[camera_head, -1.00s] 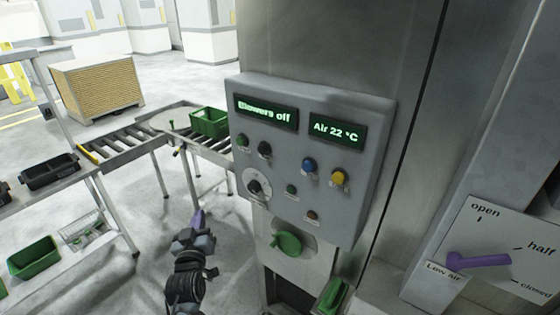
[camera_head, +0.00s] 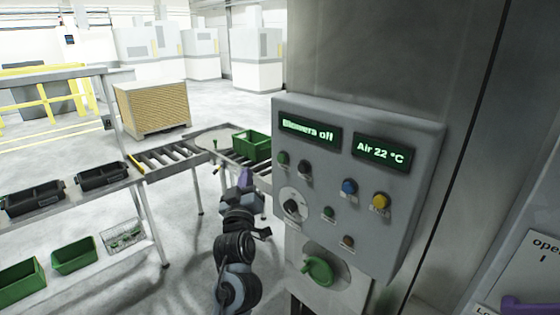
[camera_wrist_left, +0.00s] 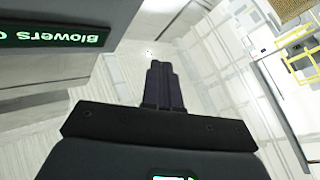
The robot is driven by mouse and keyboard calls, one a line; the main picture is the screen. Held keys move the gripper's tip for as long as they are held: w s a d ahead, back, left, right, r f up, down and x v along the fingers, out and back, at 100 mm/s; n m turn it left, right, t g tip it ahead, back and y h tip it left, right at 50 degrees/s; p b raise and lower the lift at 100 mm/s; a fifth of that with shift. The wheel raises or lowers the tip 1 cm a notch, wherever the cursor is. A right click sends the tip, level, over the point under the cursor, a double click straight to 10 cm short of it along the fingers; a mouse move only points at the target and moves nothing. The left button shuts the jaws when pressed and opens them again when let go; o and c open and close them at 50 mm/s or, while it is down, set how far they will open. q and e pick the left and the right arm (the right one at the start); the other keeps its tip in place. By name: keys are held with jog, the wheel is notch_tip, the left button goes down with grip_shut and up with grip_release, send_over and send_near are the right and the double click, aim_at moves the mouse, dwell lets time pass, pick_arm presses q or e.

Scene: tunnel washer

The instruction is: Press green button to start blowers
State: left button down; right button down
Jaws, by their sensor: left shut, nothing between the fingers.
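The grey control panel (camera_head: 345,240) is on the washer's side in the head view. Its display (camera_head: 310,132) reads "Blowers off". A green button (camera_head: 283,159) is at the panel's upper left, under the display, and a smaller green button (camera_head: 328,213) is lower in the middle. My left gripper (camera_head: 244,178) is shut and empty, pointing up, to the left of the panel and apart from it. Its closed fingers (camera_wrist_left: 163,85) show in the left wrist view, with part of the display (camera_wrist_left: 55,38) at upper left. No green button shows there. My right gripper is not in view.
Black (camera_head: 304,167), blue (camera_head: 349,187) and yellow (camera_head: 380,202) buttons, a dial (camera_head: 292,205) and a green knob (camera_head: 318,270) surround the green buttons. A roller conveyor (camera_head: 172,158) with a green crate (camera_head: 252,145) stands behind my left gripper. A purple lever (camera_head: 530,306) is at lower right.

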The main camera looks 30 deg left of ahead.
aim_at(281, 159)
pick_arm(q)
jog(key=w+d, duration=0.1)
jog(key=w, duration=0.7)
jog(key=shift+w+d+b, duration=0.3)
jog(key=shift+b, duration=0.15)
dwell(0.8)
dwell(0.7)
jog(key=shift+w+d, duration=0.1)
jog(key=shift+w, duration=0.35)
jog(key=shift+w, duration=0.15)
dwell(0.9)
